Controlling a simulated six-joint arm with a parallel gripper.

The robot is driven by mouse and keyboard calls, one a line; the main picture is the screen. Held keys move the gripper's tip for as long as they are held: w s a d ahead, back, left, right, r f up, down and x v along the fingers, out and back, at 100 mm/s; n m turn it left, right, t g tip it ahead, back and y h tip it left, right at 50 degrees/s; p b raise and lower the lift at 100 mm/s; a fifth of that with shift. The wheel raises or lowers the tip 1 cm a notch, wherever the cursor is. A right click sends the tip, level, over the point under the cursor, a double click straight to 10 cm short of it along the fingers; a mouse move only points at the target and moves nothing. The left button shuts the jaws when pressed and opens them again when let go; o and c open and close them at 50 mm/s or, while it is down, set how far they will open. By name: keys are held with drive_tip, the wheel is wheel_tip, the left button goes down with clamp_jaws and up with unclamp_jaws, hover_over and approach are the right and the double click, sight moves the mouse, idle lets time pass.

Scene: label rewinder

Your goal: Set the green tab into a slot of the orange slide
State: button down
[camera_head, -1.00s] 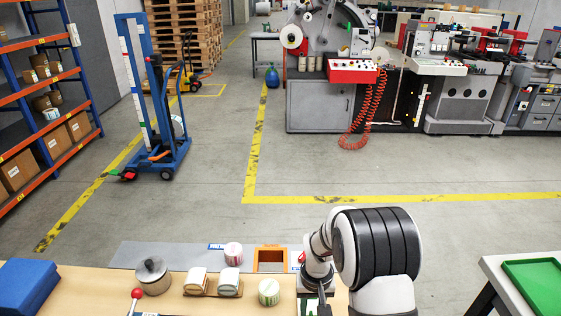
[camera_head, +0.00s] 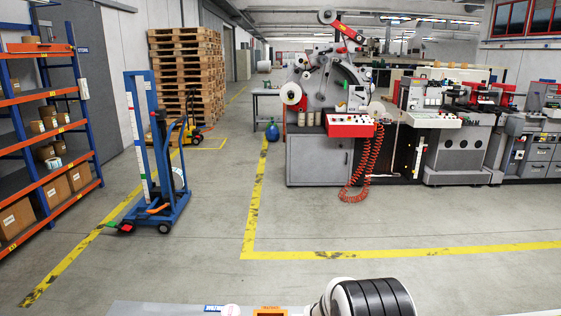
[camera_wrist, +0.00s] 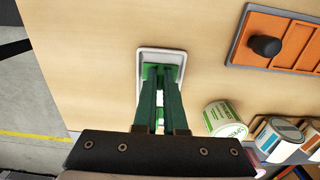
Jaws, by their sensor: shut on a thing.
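In the wrist view my gripper (camera_wrist: 161,74) points at a pale rounded tray (camera_wrist: 143,54) on the wooden table. Its two dark green fingers are shut on the green tab (camera_wrist: 160,68), a small bright green piece mostly hidden between the fingertips. The tips are over the tray; I cannot tell whether the tab still touches it. The orange slide (camera_wrist: 265,24), a flat orange plate in a grey frame with a black knob, lies apart at the upper right. The head view shows neither tab nor gripper.
A white-and-green roll (camera_wrist: 224,118) stands right of the fingers, with another labelled roll (camera_wrist: 283,130) farther right. The table (camera_wrist: 105,65) is bare left of the tray and between tray and slide. The table's edge is at the left.

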drive_tip(key=shift+r, duration=2.95)
drive_tip(key=s+a+n, duration=0.1)
drive_tip(key=a+n, duration=0.4)
drive_tip(key=n, duration=0.1)
drive_tip(key=s+a+r+n, duration=0.1)
drive_tip(key=s+a+n, duration=0.1)
drive_tip(key=a+n, duration=0.3)
drive_tip(key=s+a+n, duration=0.2)
drive_tip(key=a+n, duration=0.3)
drive_tip(key=n, duration=0.2)
drive_tip(key=shift+s+a+r, duration=0.25)
drive_tip(key=shift+a+r, duration=0.05)
drive_tip(key=shift+r, duration=0.05)
drive_tip(key=shift+f, duration=2.9)
drive_tip(key=shift+f, duration=0.3)
